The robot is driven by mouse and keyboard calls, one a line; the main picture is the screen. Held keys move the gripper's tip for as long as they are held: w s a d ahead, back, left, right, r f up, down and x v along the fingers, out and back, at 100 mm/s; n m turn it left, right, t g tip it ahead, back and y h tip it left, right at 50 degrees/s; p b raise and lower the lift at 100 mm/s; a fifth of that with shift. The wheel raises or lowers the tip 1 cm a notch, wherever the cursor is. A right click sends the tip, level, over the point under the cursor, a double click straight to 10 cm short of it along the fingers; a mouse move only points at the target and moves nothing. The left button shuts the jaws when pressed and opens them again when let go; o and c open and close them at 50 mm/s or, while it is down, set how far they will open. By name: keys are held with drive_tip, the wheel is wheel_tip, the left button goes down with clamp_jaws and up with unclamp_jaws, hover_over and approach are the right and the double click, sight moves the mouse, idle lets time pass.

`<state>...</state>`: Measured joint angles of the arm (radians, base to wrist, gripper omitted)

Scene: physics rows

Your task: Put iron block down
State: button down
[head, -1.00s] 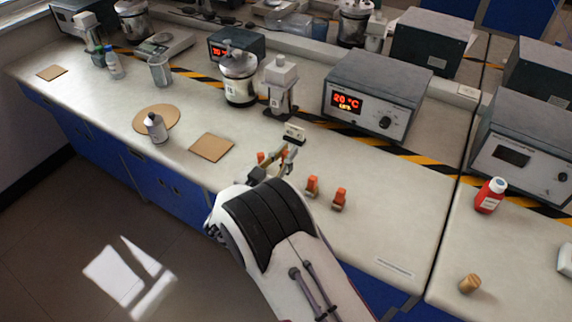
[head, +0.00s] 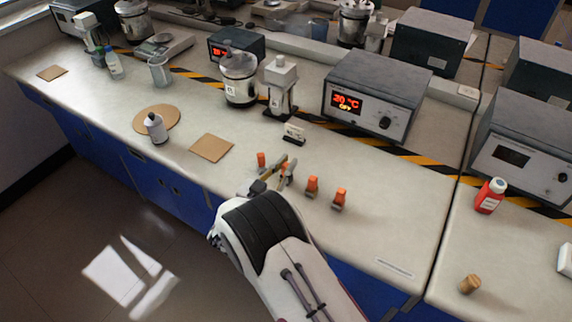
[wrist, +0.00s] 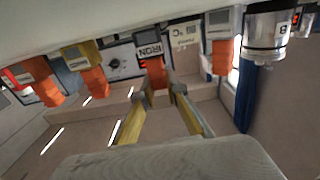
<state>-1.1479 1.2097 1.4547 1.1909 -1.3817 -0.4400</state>
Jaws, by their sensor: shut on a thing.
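The iron block (wrist: 149,50), labelled IRON in the wrist view, has an orange top (wrist: 156,72). It stands in a row with similar orange-topped blocks, at about their height; I cannot tell whether it touches the bench. My gripper (wrist: 162,92) is shut on its orange top. In the head view my gripper (head: 281,174) is low over the bench around the orange top (head: 284,167), and the block's lower part is mostly hidden by the fingers.
Orange-topped blocks stand left (head: 261,160) and right (head: 312,186), (head: 340,199) of my gripper. A small white-labelled stand (head: 294,133) is behind it, and a 20 °C heater box (head: 375,95) further back. A square mat (head: 211,148) lies left.

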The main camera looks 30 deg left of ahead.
drive_tip(key=shift+f, duration=0.2)
drive_tip(key=c, duration=2)
unclamp_jaws()
drive_tip(key=shift+s, duration=0.8)
drive_tip(key=shift+s+d+f, duration=0.1)
drive_tip(key=shift+s+d, duration=0.05)
drive_tip(key=shift+s, duration=1.4)
drive_tip(key=shift+s+d+f, duration=0.1)
drive_tip(key=shift+s, duration=1.45)
